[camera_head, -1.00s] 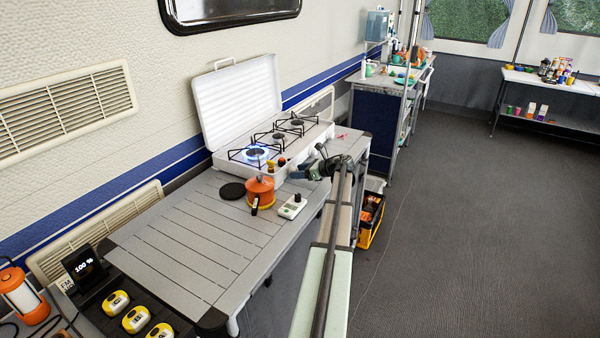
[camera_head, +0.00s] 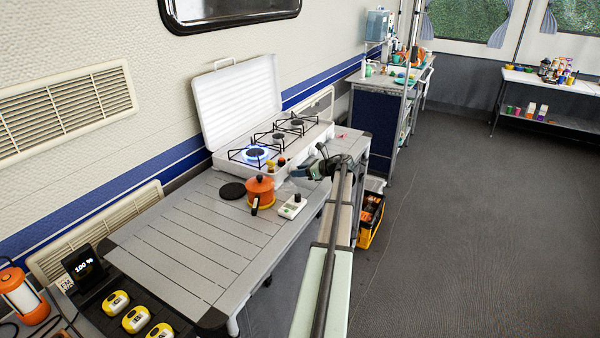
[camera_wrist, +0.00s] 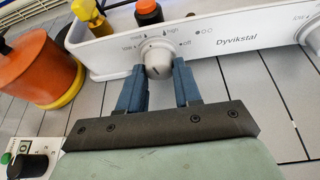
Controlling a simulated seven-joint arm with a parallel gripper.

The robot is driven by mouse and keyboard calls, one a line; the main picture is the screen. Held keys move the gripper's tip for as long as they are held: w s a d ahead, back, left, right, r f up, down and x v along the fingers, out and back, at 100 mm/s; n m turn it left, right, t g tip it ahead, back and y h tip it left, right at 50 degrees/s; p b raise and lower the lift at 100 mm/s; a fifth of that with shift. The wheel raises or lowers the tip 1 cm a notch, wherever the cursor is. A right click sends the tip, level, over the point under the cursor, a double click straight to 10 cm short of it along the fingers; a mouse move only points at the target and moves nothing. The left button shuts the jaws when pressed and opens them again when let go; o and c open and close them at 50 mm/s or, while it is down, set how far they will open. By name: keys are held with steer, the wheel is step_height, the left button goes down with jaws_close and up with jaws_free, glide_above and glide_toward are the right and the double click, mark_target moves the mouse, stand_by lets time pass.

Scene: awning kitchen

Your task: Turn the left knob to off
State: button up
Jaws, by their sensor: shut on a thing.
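The left knob (camera_wrist: 158,54) is a pale round dial on the white stove's front (camera_wrist: 222,40), near the printed words low, high and off. I cannot tell which mark it points to. My gripper (camera_wrist: 160,67) is shut on the knob, with one blue-grey finger on each side. In the head view my gripper (camera_head: 300,173) is at the stove's front and hides the knob. A blue flame (camera_head: 254,155) burns on the nearest burner of the stove (camera_head: 215,105), whose lid is raised.
An orange pot (camera_head: 260,190) with a lid stands on the slatted table (camera_head: 175,245) just left of my gripper. A small white device with a black knob (camera_head: 292,207) lies in front. Yellow and orange-topped bottles (camera_wrist: 85,12) stand behind the stove's front edge. Another knob (camera_wrist: 314,38) is at right.

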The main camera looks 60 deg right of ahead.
steer(key=m+y, duration=0.2)
steer(key=m, duration=0.1)
steer(key=shift+d, duration=0.2)
steer(key=shift+f+m+t+y, duration=0.1)
steer(key=shift+m+t+y, duration=0.3)
steer(key=shift+m+y, duration=0.65)
steer(key=shift+m, duration=0.45)
steer(key=o, duration=1)
steer(key=shift+o, duration=0.2)
steer(key=shift+h, duration=0.25)
